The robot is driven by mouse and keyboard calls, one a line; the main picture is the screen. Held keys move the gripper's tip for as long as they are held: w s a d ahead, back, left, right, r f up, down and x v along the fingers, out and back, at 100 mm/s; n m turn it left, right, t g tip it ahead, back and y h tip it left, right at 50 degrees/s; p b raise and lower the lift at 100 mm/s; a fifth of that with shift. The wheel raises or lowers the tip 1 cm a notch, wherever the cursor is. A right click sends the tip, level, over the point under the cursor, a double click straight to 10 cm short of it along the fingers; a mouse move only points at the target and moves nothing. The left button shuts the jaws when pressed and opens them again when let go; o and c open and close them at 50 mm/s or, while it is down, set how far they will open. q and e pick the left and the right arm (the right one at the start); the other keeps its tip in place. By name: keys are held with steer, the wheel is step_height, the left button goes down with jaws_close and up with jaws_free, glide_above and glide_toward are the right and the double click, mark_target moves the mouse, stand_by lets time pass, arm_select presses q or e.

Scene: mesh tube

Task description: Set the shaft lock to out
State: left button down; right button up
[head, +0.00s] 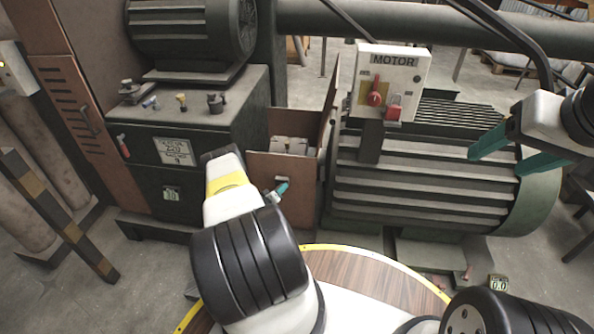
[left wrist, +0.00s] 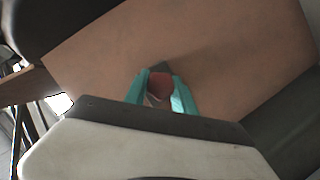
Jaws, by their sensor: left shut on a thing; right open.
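In the left wrist view my left gripper's two teal fingers (left wrist: 160,97) are closed on a small red knob (left wrist: 160,84), in front of a plain brown panel. In the head view only a teal tip of my left gripper (head: 282,188) shows past my white and yellow wrist, in front of the brown guard panel (head: 296,205); the knob is hidden there. No lettering for a shaft lock is readable, so its setting cannot be told. My right gripper (head: 514,156) is open and empty, in front of the right end of the green ribbed motor (head: 430,185).
A white MOTOR box (head: 393,68) with a red rotary switch (head: 375,94) and a red part (head: 394,108) stands above the motor. A dark green cabinet (head: 145,190) stands at left. A striped post (head: 60,215) is at far left. A thick pipe (head: 430,28) crosses behind.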

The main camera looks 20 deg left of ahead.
arm_select(q)
steer(key=shift+s+d+f, duration=0.1)
steer(key=shift+s+d, duration=0.1)
steer(key=shift+s, duration=0.65)
steer(key=shift+s+d, duration=0.15)
steer(key=shift+s, duration=0.65)
steer(key=c, duration=1)
jaws_free()
steer(key=shift+s, duration=0.1)
steer(key=shift+c, duration=0.2)
steer(key=v, duration=0.7)
steer(key=shift+s, duration=0.4)
